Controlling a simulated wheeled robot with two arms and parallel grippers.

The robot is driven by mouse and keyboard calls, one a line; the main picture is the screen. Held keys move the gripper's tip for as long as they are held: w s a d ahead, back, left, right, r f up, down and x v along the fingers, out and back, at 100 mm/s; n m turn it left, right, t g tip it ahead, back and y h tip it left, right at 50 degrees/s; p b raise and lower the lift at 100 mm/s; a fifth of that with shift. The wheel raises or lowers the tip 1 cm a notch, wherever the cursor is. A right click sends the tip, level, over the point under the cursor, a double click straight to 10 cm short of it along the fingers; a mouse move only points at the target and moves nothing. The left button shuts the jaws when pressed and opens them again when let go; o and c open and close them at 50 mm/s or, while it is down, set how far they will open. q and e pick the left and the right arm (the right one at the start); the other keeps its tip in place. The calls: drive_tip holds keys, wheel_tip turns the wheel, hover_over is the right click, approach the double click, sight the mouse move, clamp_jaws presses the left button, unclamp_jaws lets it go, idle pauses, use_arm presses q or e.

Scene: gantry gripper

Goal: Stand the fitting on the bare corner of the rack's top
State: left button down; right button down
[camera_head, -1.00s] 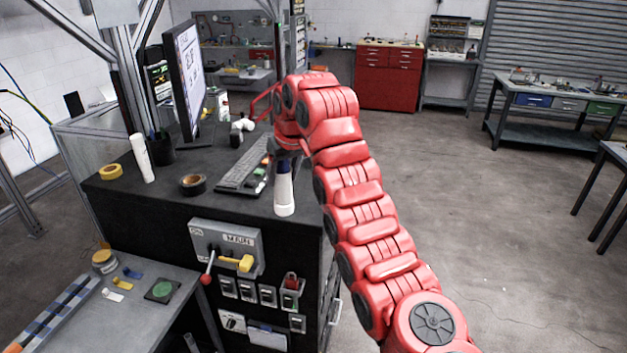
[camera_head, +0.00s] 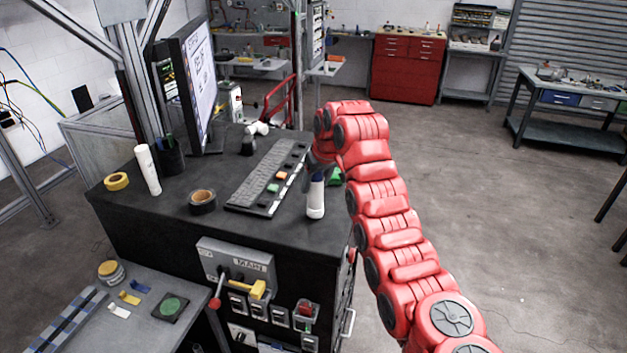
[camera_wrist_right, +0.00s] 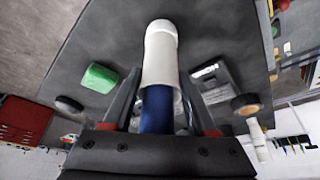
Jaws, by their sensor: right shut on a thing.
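The fitting (camera_head: 316,199) is a white tube with a rounded end and a blue section at its top. In the head view it is upright over the front right part of the black rack's top (camera_head: 240,228). My right gripper (camera_head: 318,168) is around its blue upper part, mostly hidden behind the wrist. In the right wrist view the fitting (camera_wrist_right: 160,60) extends out from between the fingers (camera_wrist_right: 160,108) of my right gripper, which is shut on it. I cannot tell whether its lower end touches the top. My left gripper is not in view.
A keyboard-like panel (camera_head: 262,180) lies left of the fitting. A tape roll (camera_head: 203,201), yellow roll (camera_head: 116,182), white cylinder (camera_head: 147,168), white elbow piece (camera_head: 257,128) and monitor (camera_head: 190,88) also occupy the top. A green block (camera_wrist_right: 98,78) is near the fitting.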

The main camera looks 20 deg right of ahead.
drive_tip(key=shift+s+a, duration=0.1)
drive_tip(key=shift+a, duration=0.05)
drive_tip(key=shift+f, duration=0.1)
drive_tip(key=shift+c, duration=2)
unclamp_jaws()
drive_tip(key=shift+w+d+f, duration=0.15)
drive_tip(key=shift+w+d, duration=0.1)
drive_tip(key=shift+o, duration=1)
drive_tip(key=shift+s+a, duration=0.15)
drive_tip(key=shift+r, duration=0.25)
